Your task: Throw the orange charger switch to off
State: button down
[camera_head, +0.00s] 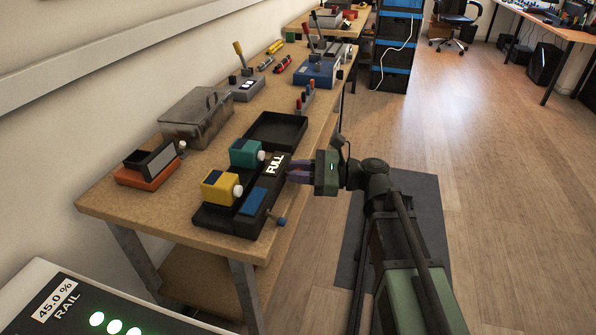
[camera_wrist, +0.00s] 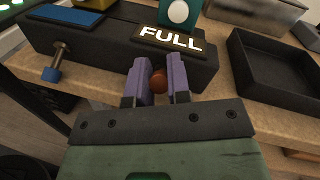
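The black charger unit (camera_head: 228,218) sits at the near edge of the wooden bench, with a lit "FULL" sign (camera_head: 274,165). It carries a yellow block (camera_head: 216,190) and a teal block (camera_head: 244,154). The orange-red switch knob (camera_wrist: 159,81) shows in the wrist view, at the unit's front below the sign. My gripper (camera_head: 294,171) reaches in from the right, its purple fingers (camera_wrist: 159,75) on either side of that knob. I cannot tell whether they press on it. The knob's stem is hidden. A second switch with a blue knob (camera_wrist: 50,74) sticks out further left.
An empty black tray (camera_head: 275,132) lies behind the charger. A grey metal box (camera_head: 196,119) and an orange-based device (camera_head: 143,172) stand nearer the wall. Other tools and a blue device (camera_head: 315,72) lie further along. The floor on the right is open.

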jog(key=shift+f+y+b, duration=0.4)
jog(key=shift+f+b, duration=0.2)
jog(key=shift+b, duration=0.6)
jog(key=shift+d+f+y+b, duration=0.1)
jog(key=shift+f+y+b, duration=0.35)
jog(key=shift+b, duration=0.6)
jog(key=y+b, duration=0.2)
jog(key=b, duration=0.1)
jog(key=shift+d+n, duration=0.1)
jog(key=shift+n, duration=0.3)
jog(key=shift+s+r+y, duration=0.1)
jog(key=shift+r+y, duration=0.15)
jog(key=shift+r, duration=0.15)
jog(key=c, duration=1.1)
grip_release()
jog(key=shift+d, duration=0.1)
jog(key=b+v, duration=0.3)
jog(key=v, duration=0.7)
jog(key=shift+d+f+b, duration=0.1)
jog(key=shift+d+b, duration=0.25)
jog(key=shift+b, duration=0.05)
